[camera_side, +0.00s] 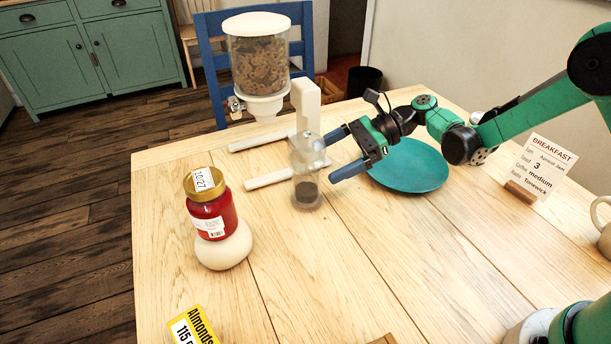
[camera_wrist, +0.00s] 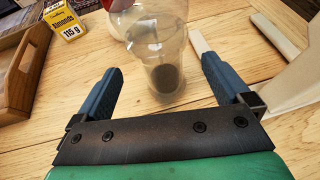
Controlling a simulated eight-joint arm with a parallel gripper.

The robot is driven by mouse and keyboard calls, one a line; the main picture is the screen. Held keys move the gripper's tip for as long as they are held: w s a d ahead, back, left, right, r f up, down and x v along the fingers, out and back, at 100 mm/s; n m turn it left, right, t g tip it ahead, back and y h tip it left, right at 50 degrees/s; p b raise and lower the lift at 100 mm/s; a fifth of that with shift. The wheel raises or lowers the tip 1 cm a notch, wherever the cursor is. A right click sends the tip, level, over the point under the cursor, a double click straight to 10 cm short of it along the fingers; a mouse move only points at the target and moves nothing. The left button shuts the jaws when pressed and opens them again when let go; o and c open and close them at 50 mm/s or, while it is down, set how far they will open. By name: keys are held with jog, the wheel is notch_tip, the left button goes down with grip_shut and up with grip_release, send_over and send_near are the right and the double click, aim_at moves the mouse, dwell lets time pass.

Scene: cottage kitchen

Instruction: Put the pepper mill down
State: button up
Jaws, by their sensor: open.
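The pepper mill (camera_side: 307,172) is a clear body with dark pepper in its base. It stands upright on the wooden table, close to the foot of the cereal dispenser. My gripper (camera_side: 336,156) is open, with its fingers reaching toward the mill from the right. In the wrist view the mill (camera_wrist: 164,70) stands ahead of and between the two spread fingers of my gripper (camera_wrist: 160,88), with a visible gap on each side. Its lower part shows dark pepper. The mill's upper part overlaps another clear shape at the top of that view.
The cereal dispenser (camera_side: 260,60) stands behind the mill. A red jar (camera_side: 212,212) on a pale round base is to the left. A teal plate (camera_side: 410,168) lies under my arm. A menu card (camera_side: 537,165) is at right, an almonds box (camera_side: 192,328) in front.

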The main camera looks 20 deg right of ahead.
jog(key=s+d+r+n+t+h, duration=0.4)
jog(key=s+d+r+n+h, duration=0.3)
jog(key=n, duration=1.2)
jog(key=s+d+h, duration=0.3)
jog(key=s+h, duration=0.2)
jog(key=s, duration=0.1)
jog(key=shift+s+t+h, duration=0.15)
jog(key=shift+t+h, duration=0.15)
jog(key=shift+h, duration=0.1)
jog(key=shift+o, duration=0.2)
jog(key=shift+s+d+n, duration=0.15)
jog(key=shift+d+n, duration=0.1)
jog(key=shift+n, duration=0.15)
